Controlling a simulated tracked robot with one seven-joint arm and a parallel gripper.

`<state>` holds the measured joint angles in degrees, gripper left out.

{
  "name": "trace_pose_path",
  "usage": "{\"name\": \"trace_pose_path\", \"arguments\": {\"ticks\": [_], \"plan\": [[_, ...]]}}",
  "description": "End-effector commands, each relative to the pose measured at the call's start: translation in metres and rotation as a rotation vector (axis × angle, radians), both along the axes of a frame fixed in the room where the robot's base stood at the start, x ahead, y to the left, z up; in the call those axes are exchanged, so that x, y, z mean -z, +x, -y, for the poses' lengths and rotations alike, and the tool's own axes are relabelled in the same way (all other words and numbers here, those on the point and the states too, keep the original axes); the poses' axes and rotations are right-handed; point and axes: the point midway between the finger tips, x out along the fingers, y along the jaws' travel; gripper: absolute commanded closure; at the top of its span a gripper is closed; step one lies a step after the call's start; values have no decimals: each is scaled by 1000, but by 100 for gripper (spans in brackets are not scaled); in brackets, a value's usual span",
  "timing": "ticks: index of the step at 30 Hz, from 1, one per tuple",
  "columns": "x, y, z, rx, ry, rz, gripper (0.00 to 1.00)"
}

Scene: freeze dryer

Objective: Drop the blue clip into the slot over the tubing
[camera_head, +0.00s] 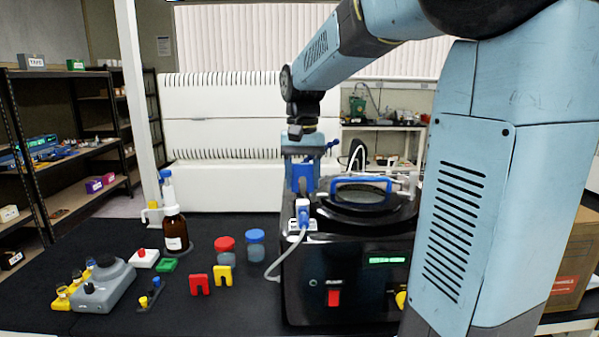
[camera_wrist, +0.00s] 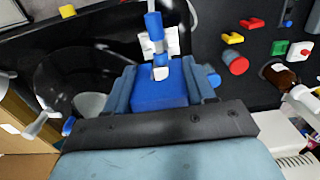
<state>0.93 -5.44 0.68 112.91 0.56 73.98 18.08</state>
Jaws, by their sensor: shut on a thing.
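My gripper (camera_head: 302,188) is shut on the blue clip (camera_head: 302,172) and holds it above the left part of the black freeze dryer (camera_head: 345,250). In the wrist view the blue clip (camera_wrist: 158,90) sits between the two fingers. Just below it in the head view is a blue and white fitting (camera_head: 303,213) on a white block, with pale tubing (camera_head: 274,272) running down the dryer's left side. In the wrist view the blue and white fitting (camera_wrist: 155,28) lies just beyond the clip. The slot itself is hard to make out.
A blue-handled round lid (camera_head: 362,188) stands close to the right of my gripper. Red (camera_head: 199,284) and yellow (camera_head: 222,274) clips stand on the dark bench, with jars and a brown bottle (camera_head: 175,232) behind. A grey flask-shaped unit (camera_head: 105,287) is further left.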

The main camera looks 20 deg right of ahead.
Motion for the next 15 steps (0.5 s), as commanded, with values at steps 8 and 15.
{"name": "trace_pose_path", "arguments": {"ticks": [8, 15], "plan": [[18, 0, 2, 4, 0, 0, 74], [33, 0, 2, 4, 0, 0, 74]]}}
